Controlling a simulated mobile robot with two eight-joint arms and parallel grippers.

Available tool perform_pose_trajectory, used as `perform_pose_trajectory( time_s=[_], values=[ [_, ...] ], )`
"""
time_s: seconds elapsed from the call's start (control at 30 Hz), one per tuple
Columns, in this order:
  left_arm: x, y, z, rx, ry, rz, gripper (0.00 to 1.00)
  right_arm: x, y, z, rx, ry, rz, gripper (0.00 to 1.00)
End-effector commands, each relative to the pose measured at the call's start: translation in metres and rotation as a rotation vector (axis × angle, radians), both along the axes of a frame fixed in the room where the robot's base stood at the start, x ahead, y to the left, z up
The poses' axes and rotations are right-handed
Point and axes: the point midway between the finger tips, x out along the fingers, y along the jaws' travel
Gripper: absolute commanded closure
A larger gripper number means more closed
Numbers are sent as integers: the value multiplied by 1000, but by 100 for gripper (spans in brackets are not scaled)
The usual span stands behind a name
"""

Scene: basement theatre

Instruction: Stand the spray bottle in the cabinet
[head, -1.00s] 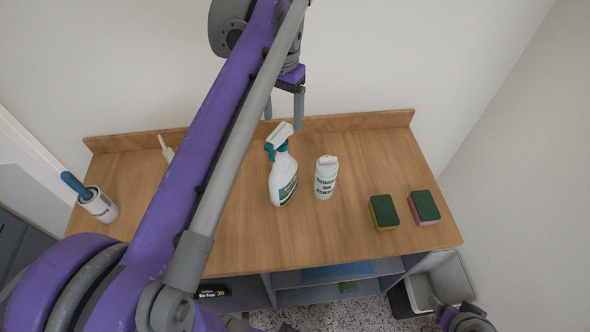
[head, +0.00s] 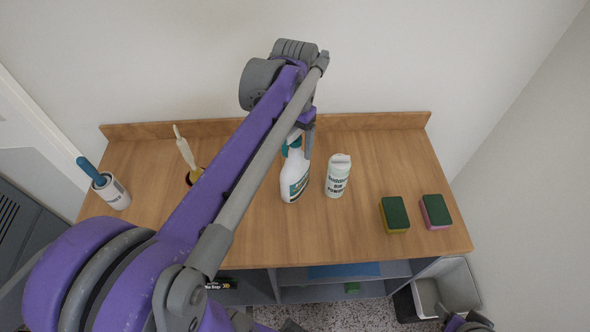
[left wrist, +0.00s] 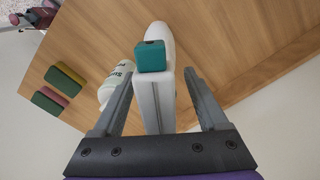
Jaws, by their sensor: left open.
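The white spray bottle with a teal and white trigger head (head: 294,178) stands upright on the wooden top, left of a white powder canister (head: 337,176). My left gripper (head: 307,142) is open at the bottle's head, partly hidden by my arm. In the left wrist view the bottle's head (left wrist: 152,57) shows between the two spread fingers (left wrist: 160,80), with gaps on both sides. The grey open-shelved cabinet (head: 270,288) is under the wooden top; its inside is only partly seen. No right gripper jaws can be made out.
Two sponges (head: 395,214) (head: 435,211) lie at the right of the wooden top (head: 360,230). A dark box and a green item (head: 352,287) sit in the cabinet. A grey bin (head: 447,285) stands at right.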

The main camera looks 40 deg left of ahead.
Motion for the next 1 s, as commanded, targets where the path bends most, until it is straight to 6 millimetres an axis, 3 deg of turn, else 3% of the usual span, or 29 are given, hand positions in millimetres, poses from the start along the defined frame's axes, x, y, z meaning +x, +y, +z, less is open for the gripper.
perform_pose_trajectory(
  time_s=[0.13, 0.53, 1.0],
  values=[
    [0, 0, 0, 0, 0, 0, 26, 0, 0, 0, 0, 0, 0, 30],
    [0, 0, 1, 0, 0, 0, 98, 0, 0, 0, 0, 0, 0, 30],
    [0, 0, 1, 0, 0, 0, 100, 0, 0, 0, 0, 0, 0, 30]
  ],
)
